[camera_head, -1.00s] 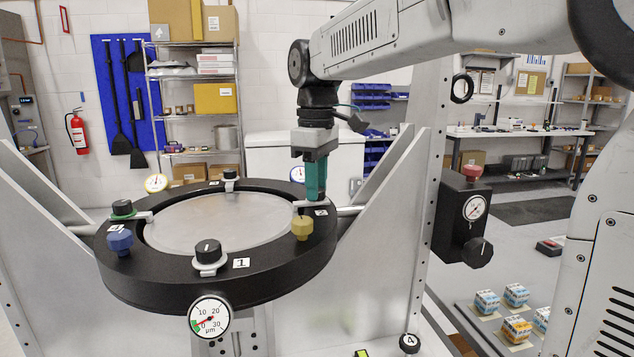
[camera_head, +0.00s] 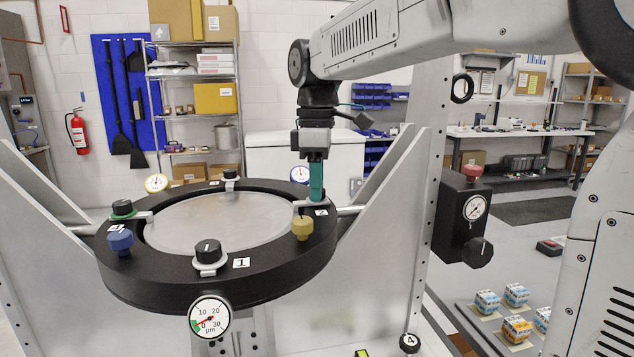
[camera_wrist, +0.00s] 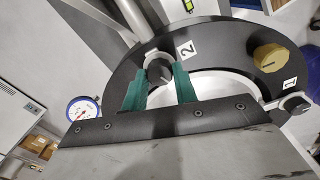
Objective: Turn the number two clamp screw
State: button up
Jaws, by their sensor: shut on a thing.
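The black round mirror fixture ring (camera_head: 160,278) holds a grey mirror disc (camera_head: 218,222). In the wrist view, the number two clamp screw (camera_wrist: 158,70) is a dark round knob next to the "2" label (camera_wrist: 187,48). My gripper (camera_wrist: 160,78) has green fingers, one on each side of this knob, and is shut on it. In the head view my gripper (camera_head: 317,185) points down at the ring's right side, and its fingers hide most of the knob.
The number one clamp screw (camera_head: 208,250) and a yellow knob (camera_head: 302,227) are nearby on the ring. A blue knob (camera_head: 120,241) is at left. A dial gauge (camera_head: 209,318) hangs in front. Grey side plates (camera_head: 385,230) flank the ring.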

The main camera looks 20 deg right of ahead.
jog(key=o, duration=1)
jog(key=shift+c, duration=0.2)
notch_tip(320, 180, up, 8)
jog(key=shift+f, duration=0.1)
jog(key=s+d+f+m, duration=0.1)
jog(key=s+f+m, duration=0.5)
jog(key=s+f, duration=0.4)
jog(key=s+d+f+m+t, duration=0.1)
jog(key=s+d+f+m, duration=0.1)
jog(key=s+f+m, duration=0.4)
jog(key=s+f, duration=0.5)
jog(key=s, duration=0.5)
jog(key=shift+s, duration=0.35)
